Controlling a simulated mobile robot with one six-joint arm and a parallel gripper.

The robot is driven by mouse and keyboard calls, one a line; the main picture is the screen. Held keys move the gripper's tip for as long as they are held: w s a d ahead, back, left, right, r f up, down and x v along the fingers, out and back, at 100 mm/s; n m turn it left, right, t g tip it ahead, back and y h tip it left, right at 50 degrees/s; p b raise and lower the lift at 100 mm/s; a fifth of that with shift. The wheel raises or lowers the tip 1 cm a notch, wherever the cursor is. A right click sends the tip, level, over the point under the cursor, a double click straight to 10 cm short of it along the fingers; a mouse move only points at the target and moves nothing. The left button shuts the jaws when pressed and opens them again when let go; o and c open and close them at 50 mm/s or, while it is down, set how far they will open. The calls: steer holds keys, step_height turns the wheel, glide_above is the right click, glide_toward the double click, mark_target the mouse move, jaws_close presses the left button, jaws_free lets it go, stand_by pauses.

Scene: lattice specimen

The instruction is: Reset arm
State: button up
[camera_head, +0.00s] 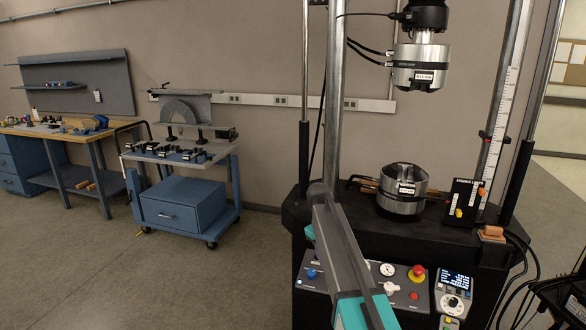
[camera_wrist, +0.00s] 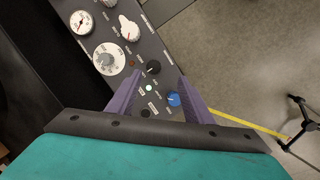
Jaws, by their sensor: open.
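My gripper (camera_wrist: 158,80) is open in the wrist view, with its two purple fingers apart and nothing between them. It is over the left part of the dark control panel (camera_wrist: 142,50), near a blue knob (camera_wrist: 173,99) and a lit white-green button (camera_wrist: 149,88). I cannot tell whether a fingertip touches the panel. In the head view my arm (camera_head: 343,250) reaches across the front of the black testing machine (camera_head: 455,240). My fingers cannot be made out there, and the arm covers part of the panel.
The machine has an upper grip (camera_head: 418,68) and a lower grip (camera_head: 402,190), with a gap between them. A red stop button (camera_head: 417,272) and a handset (camera_head: 453,295) are at its front. A blue cart (camera_head: 188,200) and a workbench (camera_head: 60,135) stand left. Floor between is clear.

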steer(key=s+d+f+m+g, duration=0.1)
steer(key=s+f+m+g, duration=0.1)
steer(key=s+f, duration=1.2)
steer(key=s+f+m+g+y, duration=0.1)
steer(key=s+f+m+g, duration=0.1)
steer(key=s+f, duration=1.2)
steer(key=s+d+f+m+g+y, duration=0.1)
steer(key=s+f+g, duration=0.1)
steer(key=s+f, duration=1.3)
steer(key=s, duration=1.1)
steer(key=shift+s+d+m, duration=0.15)
steer(key=shift+d+m, duration=0.2)
steer(key=shift+m, duration=0.05)
